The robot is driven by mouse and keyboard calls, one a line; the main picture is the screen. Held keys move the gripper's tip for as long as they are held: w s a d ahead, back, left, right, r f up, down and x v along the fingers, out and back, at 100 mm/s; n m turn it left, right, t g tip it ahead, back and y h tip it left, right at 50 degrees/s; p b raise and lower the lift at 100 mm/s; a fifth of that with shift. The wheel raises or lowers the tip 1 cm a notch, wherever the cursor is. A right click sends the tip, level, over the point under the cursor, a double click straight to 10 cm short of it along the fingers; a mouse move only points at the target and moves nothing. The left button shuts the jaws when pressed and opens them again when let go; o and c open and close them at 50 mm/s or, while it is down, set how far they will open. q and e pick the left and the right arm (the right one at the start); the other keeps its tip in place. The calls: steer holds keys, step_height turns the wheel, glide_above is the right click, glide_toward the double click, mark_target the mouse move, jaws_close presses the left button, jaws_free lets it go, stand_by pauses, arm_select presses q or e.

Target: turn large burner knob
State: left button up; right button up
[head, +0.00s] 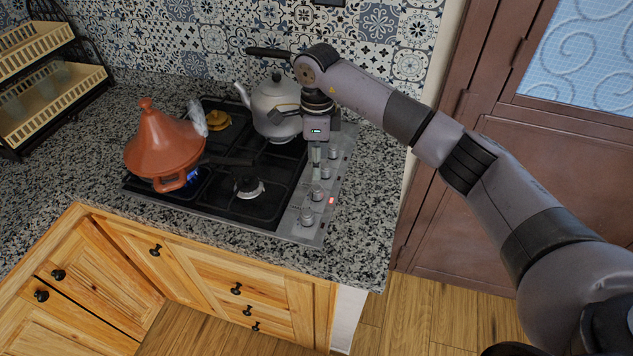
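The gas hob (270,222) is set into the counter, with a column of several silver knobs along its right side. The nearest knob (307,218) and the one behind it (317,194) show clearly; another (326,171) is beside my gripper, and the farthest (334,153) is beyond it. My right gripper (315,172) points down over the knob strip. Its fingers look narrow and close together, but I cannot tell whether they are open, shut or touching a knob. Which knob serves the large burner is not clear. My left gripper is out of view.
An orange tagine (163,143) stands on the front left burner, with blue flame below and steam beside it. A grey kettle (273,104) stands at the back right, close to my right wrist. The front right burner (248,187) is bare. Granite counter (365,215) is clear right of the hob.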

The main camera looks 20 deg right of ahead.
mark_target(316, 187)
step_height(316, 187, down, 7)
steer(key=shift+s+a+r+p, duration=0.1)
steer(key=shift+p, duration=0.8)
step_height(316, 187, down, 2)
steer(key=shift+f, duration=0.35)
steer(key=c, duration=0.6)
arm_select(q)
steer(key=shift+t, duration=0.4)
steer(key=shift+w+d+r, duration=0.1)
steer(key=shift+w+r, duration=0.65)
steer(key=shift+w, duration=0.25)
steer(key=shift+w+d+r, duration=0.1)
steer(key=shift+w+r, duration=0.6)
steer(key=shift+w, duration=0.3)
arm_select(e)
steer(key=c, duration=0.6)
